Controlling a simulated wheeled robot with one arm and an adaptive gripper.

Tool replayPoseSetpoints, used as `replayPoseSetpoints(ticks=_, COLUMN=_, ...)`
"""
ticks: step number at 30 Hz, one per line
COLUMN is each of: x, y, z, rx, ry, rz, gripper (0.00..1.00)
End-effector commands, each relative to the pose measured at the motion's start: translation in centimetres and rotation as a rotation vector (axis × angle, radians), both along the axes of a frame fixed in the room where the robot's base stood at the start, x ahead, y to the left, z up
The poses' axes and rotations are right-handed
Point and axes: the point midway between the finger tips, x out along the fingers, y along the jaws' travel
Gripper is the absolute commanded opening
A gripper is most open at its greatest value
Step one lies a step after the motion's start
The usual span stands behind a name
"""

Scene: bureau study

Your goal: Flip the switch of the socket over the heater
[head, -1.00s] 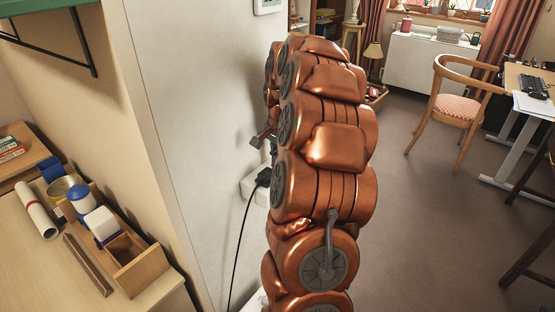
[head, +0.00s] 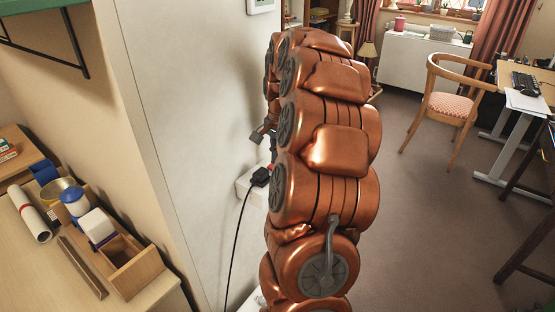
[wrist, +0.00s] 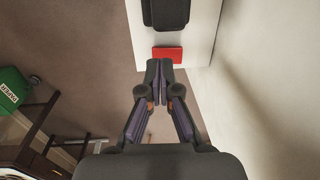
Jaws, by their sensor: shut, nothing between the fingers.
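The white socket (head: 244,188) is on the pale wall, partly hidden behind my arm. A black plug (head: 261,177) with a hanging cable is in it. A small patch of red, the switch (head: 272,167), shows beside the plug. In the wrist view the socket (wrist: 198,48) carries the black plug (wrist: 166,12) and the red switch (wrist: 167,54). My gripper (wrist: 160,68) is shut and empty, its tips just short of the switch in the picture; I cannot tell whether they touch it. In the head view my arm mostly hides the gripper.
A white edge (head: 252,302) shows low by the wall, perhaps the heater. A desk with a wooden organizer (head: 135,265) stands at left. A wooden chair (head: 450,105) and another desk are at right. Open carpet (head: 420,220) lies between.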

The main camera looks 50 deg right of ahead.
Motion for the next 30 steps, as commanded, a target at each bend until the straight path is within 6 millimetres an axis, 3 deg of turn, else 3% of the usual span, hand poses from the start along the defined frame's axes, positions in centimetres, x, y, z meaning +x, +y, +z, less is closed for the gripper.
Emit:
replayPoseSetpoints(ticks=3, x=0.0, y=0.0, z=2.6, rx=-0.005, ry=-0.005, rz=0.003, gripper=0.0)
replayPoseSetpoints(ticks=18, x=-1.1, y=-0.3, z=10.4, rx=-0.006, ry=-0.007, rz=0.0, gripper=0.0)
replayPoseSetpoints(ticks=30, x=-1.5, y=-0.2, z=12.0, rx=-0.003, ry=-0.002, rz=0.001, gripper=0.0)
